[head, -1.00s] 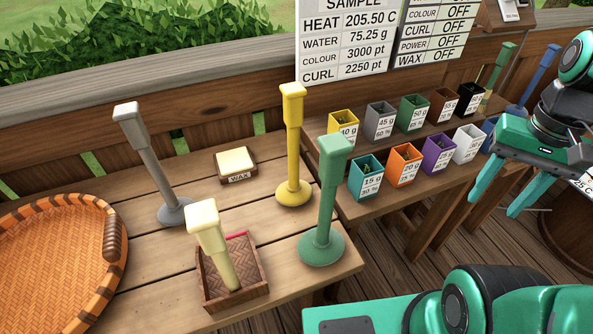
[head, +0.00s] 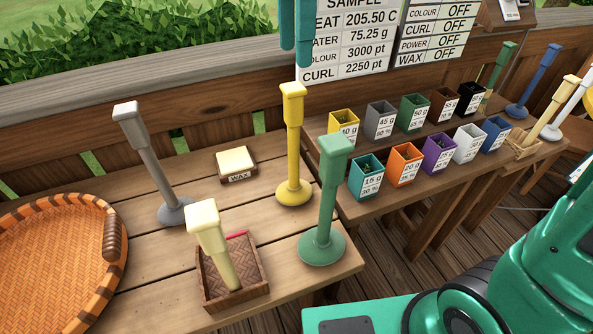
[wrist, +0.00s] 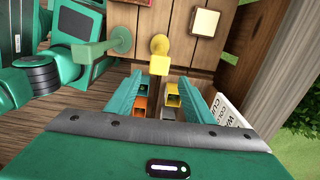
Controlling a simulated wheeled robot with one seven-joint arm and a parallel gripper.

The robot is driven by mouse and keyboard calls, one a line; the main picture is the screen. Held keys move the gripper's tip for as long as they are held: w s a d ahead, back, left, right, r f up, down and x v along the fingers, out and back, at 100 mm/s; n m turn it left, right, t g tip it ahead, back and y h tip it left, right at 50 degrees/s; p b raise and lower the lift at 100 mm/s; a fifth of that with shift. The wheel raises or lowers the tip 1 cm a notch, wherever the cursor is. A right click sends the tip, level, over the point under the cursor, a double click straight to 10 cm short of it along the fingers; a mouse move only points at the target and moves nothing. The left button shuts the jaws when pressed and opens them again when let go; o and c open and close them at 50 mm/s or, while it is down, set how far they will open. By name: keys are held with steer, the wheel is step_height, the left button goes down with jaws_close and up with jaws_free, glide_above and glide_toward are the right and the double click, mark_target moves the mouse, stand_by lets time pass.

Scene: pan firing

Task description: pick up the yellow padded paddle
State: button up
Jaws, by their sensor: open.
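The yellow paddle (head: 293,145) stands upright on its round base on the wooden table, near the table's right edge. In the wrist view its top (wrist: 159,45) shows just beyond and between my fingertips, apart from them. My gripper (head: 296,58) hangs at the top of the head view, its teal fingers pointing down above the yellow paddle, in front of the sign. In the wrist view my gripper (wrist: 162,76) is open with nothing held between its fingers.
A green paddle (head: 325,195) stands close at the front right, a grey one (head: 148,165) to the left. A cream paddle (head: 216,250) leans in a woven box (head: 250,292). A wax block (head: 236,163) lies behind. Small coloured bins (head: 405,165) stand right; a basket (head: 50,260) sits left.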

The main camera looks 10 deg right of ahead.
mark_target(293, 85)
steer(key=f, duration=1)
steer(key=shift+a+f, duration=0.2)
steer(key=shift+f, duration=0.05)
jaws_close()
